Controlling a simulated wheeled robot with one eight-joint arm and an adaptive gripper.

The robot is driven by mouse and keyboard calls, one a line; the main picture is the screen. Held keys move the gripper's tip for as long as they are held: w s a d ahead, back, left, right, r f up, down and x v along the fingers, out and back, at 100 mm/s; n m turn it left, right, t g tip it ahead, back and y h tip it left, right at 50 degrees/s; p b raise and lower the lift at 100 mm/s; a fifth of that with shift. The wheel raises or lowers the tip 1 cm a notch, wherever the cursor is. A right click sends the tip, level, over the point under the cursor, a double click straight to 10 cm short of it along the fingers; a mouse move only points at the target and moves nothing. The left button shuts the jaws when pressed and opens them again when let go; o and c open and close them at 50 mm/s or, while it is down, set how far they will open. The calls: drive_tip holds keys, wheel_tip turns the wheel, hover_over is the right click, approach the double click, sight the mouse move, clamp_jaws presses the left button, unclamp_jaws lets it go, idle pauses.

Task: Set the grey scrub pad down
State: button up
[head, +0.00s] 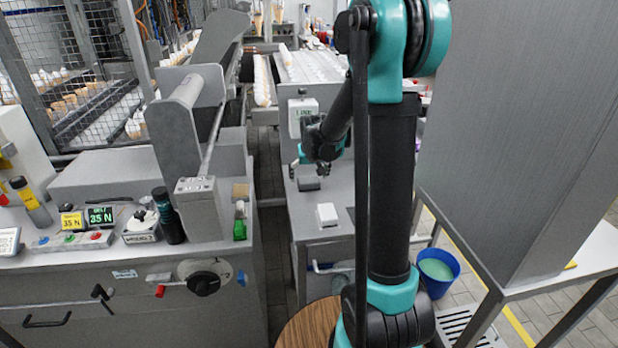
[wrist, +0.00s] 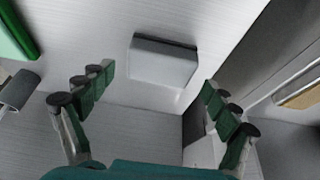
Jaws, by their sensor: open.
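A grey block, which looks like the scrub pad (head: 309,184), lies on the metal worktop (head: 333,250) just under my gripper (head: 308,172). In the wrist view the pad (wrist: 163,62) shows a pale grey face with a darker far edge. It sits beyond and between the fingertips of my gripper (wrist: 157,79). The two green-padded fingers are spread wide, with a visible gap on both sides of the pad. I see no finger touching it. My arm hides part of the worktop in the head view.
A white block (head: 327,214) lies nearer on the same worktop. A white sign box (head: 303,118) stands behind my gripper. Cones (head: 262,82) line a conveyor at the back. A blue bucket (head: 437,271) stands on the floor at right. A green object (wrist: 14,34) shows in the wrist view.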

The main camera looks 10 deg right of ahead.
drive_tip(key=v, duration=1.2)
drive_tip(key=s+d+f, duration=0.2)
drive_tip(key=s+f, duration=0.5)
drive_tip(key=s, duration=0.5)
drive_tip(key=s+d+f, duration=0.2)
drive_tip(key=s+f, duration=0.4)
drive_tip(key=s, duration=0.7)
drive_tip(key=shift+s+f, duration=0.2)
drive_tip(key=shift+f, duration=0.15)
